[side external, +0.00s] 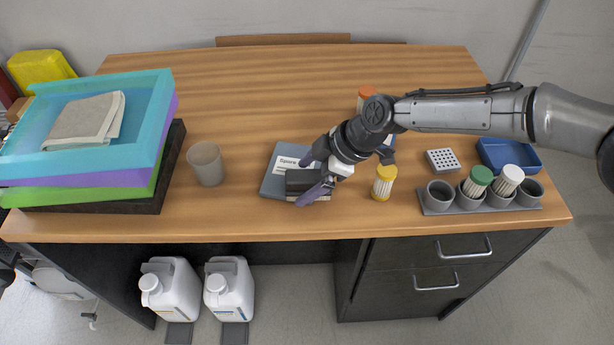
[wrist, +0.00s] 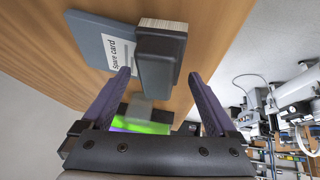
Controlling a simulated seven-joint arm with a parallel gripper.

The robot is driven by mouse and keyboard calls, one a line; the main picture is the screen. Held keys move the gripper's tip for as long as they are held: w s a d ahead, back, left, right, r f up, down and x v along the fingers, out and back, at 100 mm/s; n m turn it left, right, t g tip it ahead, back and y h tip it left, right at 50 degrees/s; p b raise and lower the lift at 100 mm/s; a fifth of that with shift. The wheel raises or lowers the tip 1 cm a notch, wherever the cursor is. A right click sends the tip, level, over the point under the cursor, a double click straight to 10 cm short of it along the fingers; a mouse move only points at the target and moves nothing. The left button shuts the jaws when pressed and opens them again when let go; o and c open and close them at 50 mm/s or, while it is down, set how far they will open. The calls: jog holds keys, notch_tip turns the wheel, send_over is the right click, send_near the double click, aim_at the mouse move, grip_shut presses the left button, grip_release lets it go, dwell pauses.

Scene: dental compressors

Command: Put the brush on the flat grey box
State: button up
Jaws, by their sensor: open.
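The flat grey box (side external: 269,187) lies on the table with a white "Spare card" label; it also shows in the wrist view (wrist: 88,30). The brush (side external: 300,181), a dark block with a pale bristle side, overlaps the box's right part in the side view. In the wrist view the brush (wrist: 158,62) lies across the box's edge; how much of it rests on the box I cannot tell. My gripper (side external: 303,184) is open, with its purple fingers on either side of the brush. In the wrist view gaps show between the fingertips (wrist: 158,73) and the brush.
A beige cup (side external: 206,163) stands left of the box, beside stacked coloured trays (side external: 150,120). A yellow-capped container (side external: 383,183) stands close right of my gripper. A grey holder with cups (side external: 438,197) and a blue tray (side external: 510,155) are further right.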

jog(key=v, duration=1.2)
jog(key=shift+f, duration=0.1)
jog(key=s+d+r+m+t+h, duration=0.1)
jog(key=s+d+r+m, duration=0.2)
jog(key=d, duration=0.5)
jog(key=s+d+r+m, duration=0.2)
jog(key=d+r, duration=0.3)
jog(key=d, duration=0.3)
jog(key=s+d+r+m+t+h, duration=0.1)
jog(key=s+d+r+m, duration=0.2)
jog(key=d, duration=0.5)
jog(key=s+d+f+m+t+h, duration=0.1)
jog(key=s+d+f+m+h, duration=0.2)
jog(key=s+d+m, duration=0.6)
jog(key=s+d+h, duration=0.1)
jog(key=s+d, duration=0.8)
jog(key=s, duration=0.1)
jog(key=shift+s+d+t, duration=0.15)
jog(key=shift+s+t, duration=0.15)
